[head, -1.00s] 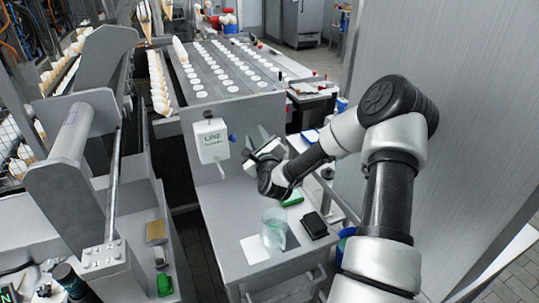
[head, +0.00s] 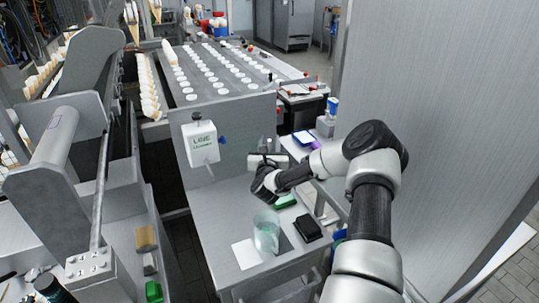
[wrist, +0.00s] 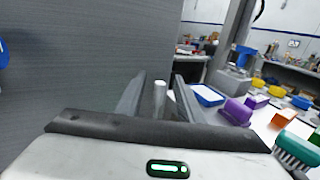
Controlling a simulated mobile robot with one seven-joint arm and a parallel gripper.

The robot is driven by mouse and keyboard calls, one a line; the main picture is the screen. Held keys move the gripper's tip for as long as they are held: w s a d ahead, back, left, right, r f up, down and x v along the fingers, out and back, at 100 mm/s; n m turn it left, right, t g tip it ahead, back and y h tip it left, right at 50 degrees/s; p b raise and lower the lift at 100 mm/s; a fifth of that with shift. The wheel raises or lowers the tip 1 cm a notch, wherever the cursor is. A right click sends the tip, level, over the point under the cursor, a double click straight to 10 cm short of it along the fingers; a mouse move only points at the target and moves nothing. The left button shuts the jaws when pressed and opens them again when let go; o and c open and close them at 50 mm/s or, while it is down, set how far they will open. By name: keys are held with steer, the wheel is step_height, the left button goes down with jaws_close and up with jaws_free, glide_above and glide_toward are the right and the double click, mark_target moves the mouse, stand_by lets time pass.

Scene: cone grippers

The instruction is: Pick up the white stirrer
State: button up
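My gripper (wrist: 159,100) shows in the wrist view with its two grey fingers apart. A short white upright rod (wrist: 160,98) appears between the fingers; I cannot tell whether it is the white stirrer or whether it lies farther off. No finger is seen closed on it. In the head view, my gripper (head: 263,150) is in front of the steel panel, above the small work surface and right of the white dispenser box. No stirrer can be made out clearly in the head view.
A clear beaker (head: 266,236), a white sheet (head: 246,254), a black box (head: 308,228) and a green item (head: 285,201) are on the work surface. The white dispenser box (head: 201,143) hangs on the panel. The wrist view shows a purple item (wrist: 237,111) and a teal brush (wrist: 297,147).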

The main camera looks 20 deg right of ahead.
jaws_close()
steer(key=shift+r, duration=0.1)
stand_by(0.3)
